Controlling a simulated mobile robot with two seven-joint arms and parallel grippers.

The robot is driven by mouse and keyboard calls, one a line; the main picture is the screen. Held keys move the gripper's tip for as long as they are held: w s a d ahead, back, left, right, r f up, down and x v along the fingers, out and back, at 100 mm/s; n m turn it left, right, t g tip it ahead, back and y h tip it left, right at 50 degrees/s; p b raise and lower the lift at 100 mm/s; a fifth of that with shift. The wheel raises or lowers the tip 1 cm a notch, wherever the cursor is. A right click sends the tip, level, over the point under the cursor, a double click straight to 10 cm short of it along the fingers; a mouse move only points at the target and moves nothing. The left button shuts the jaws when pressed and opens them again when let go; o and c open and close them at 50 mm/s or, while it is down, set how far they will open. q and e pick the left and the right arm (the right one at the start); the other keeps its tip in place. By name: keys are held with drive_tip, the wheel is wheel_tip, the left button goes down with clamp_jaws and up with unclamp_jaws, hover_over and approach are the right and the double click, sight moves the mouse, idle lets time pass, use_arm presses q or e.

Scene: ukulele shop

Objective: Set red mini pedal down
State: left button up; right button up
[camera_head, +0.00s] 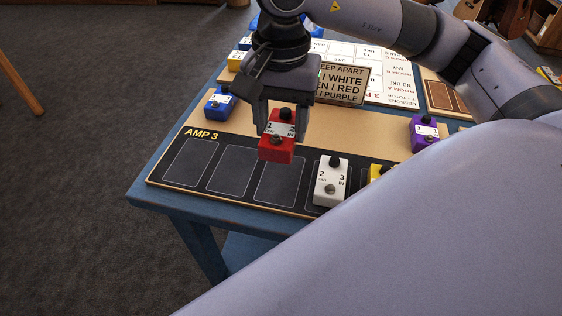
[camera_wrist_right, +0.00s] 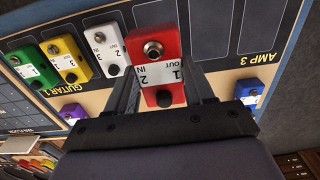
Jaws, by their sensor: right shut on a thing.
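The red mini pedal (camera_head: 276,148) is held between the fingers of my right gripper (camera_head: 278,112), labelled 1 and 2. It appears raised over the black AMP 3 strip, near the third outlined slot (camera_head: 279,182); the exact gap below it is hard to judge. In the right wrist view the red pedal (camera_wrist_right: 158,60) fills the space between the fingers (camera_wrist_right: 165,88). A white pedal (camera_head: 331,181) labelled 2 and 3 stands in the slot to its right. My left gripper is not in view.
Empty slots (camera_head: 232,172) lie left of the red pedal. A blue pedal (camera_head: 219,102) stands behind them, a purple pedal (camera_head: 424,133) at the right, and a yellow one (camera_head: 378,172) beside the white. A "keep apart" sign (camera_head: 343,84) stands behind. My arm hides the front right.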

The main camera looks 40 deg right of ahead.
sight(281, 127)
wheel_tip(281, 127, down, 9)
drive_tip(key=shift+r, duration=0.1)
idle(0.3)
drive_tip(key=shift+f+b, duration=0.25)
drive_tip(key=shift+b, duration=0.2)
drive_tip(key=o, duration=1.1)
wheel_tip(281, 127, up, 12)
drive_tip(key=shift+r+p, duration=0.25)
drive_tip(key=shift+p, duration=0.3)
